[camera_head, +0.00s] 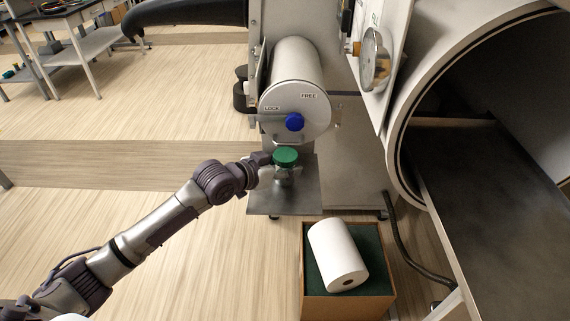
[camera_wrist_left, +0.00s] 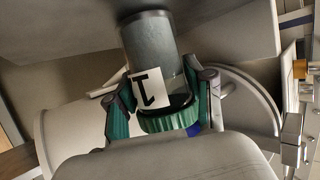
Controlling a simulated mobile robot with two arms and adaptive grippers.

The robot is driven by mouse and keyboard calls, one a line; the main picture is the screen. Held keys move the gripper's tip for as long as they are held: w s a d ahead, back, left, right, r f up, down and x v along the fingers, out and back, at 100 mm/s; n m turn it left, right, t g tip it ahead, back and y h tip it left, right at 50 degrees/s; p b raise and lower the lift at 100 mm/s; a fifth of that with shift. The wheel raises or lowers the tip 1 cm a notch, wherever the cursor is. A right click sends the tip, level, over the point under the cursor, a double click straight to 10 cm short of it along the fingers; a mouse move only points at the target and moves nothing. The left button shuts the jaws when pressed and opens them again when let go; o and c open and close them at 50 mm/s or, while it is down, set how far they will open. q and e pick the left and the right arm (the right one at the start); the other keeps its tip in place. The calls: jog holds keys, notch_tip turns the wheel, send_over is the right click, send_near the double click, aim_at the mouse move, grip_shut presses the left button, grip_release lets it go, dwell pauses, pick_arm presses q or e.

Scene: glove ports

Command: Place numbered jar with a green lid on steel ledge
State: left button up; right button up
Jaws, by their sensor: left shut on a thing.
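The jar with a green lid (camera_head: 285,157) is held upright at the steel ledge (camera_head: 262,203), in front of the white cylinder. My right gripper is not in view.
The white cylinder (camera_head: 296,75) with a blue knob (camera_head: 295,122) stands behind the ledge. A large round port (camera_head: 405,130) opens at the right. Below the ledge, a box (camera_head: 345,307) holds a white roll (camera_head: 338,255). A dark curved shape (camera_head: 190,12) hangs at the top.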

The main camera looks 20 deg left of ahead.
pick_arm(q)
jog(key=shift+f, duration=0.15)
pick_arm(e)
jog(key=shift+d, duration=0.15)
pick_arm(q)
jog(key=o, duration=1.2)
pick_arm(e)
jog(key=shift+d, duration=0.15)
pick_arm(q)
jog(key=b+v, duration=0.1)
jog(key=v, duration=1)
jog(key=shift+s, duration=0.1)
jog(key=shift+s+a+r, duration=0.2)
jog(key=shift+s+r, duration=0.15)
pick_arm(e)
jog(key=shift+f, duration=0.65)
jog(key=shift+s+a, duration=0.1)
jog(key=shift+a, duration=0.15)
